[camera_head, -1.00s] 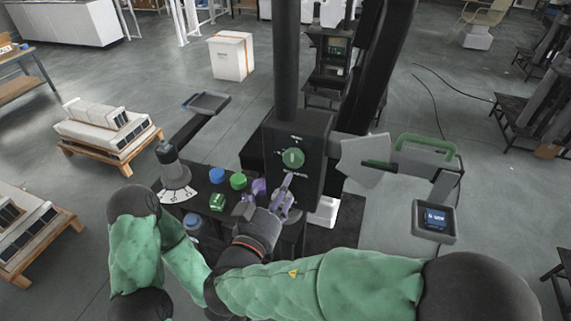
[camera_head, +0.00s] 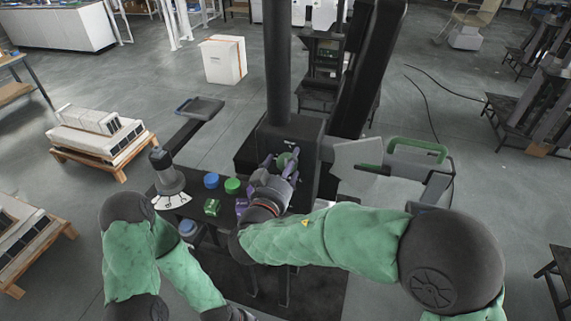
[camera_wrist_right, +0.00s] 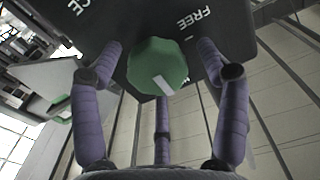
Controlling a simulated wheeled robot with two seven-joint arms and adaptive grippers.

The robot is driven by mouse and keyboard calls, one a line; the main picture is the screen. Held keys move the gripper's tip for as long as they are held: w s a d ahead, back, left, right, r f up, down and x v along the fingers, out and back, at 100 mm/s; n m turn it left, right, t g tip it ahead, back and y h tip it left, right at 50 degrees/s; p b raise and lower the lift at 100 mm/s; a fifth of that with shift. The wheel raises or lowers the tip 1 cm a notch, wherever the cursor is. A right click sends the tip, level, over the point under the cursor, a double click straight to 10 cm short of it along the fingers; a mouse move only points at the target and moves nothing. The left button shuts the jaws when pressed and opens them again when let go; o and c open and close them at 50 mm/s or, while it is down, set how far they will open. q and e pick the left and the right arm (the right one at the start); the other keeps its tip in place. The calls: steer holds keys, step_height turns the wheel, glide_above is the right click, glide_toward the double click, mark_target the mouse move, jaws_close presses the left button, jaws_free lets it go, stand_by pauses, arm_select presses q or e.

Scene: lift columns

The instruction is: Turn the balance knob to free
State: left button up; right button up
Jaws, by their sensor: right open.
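The balance knob is a green, many-sided knob (camera_head: 287,160) with a white pointer mark, on the front of the dark column housing (camera_head: 310,133). In the right wrist view the knob (camera_wrist_right: 150,62) is in the middle, its pointer mark toward the lower right. My left gripper is out of view.
A grey plate with a green handle (camera_head: 417,146) is at the right. Pallets (camera_head: 103,160) stand on the floor at left.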

steer(key=shift+c, duration=0.3)
steer(key=shift+r, duration=0.1)
steer(key=c, duration=1)
steer(key=shift+c, duration=0.2)
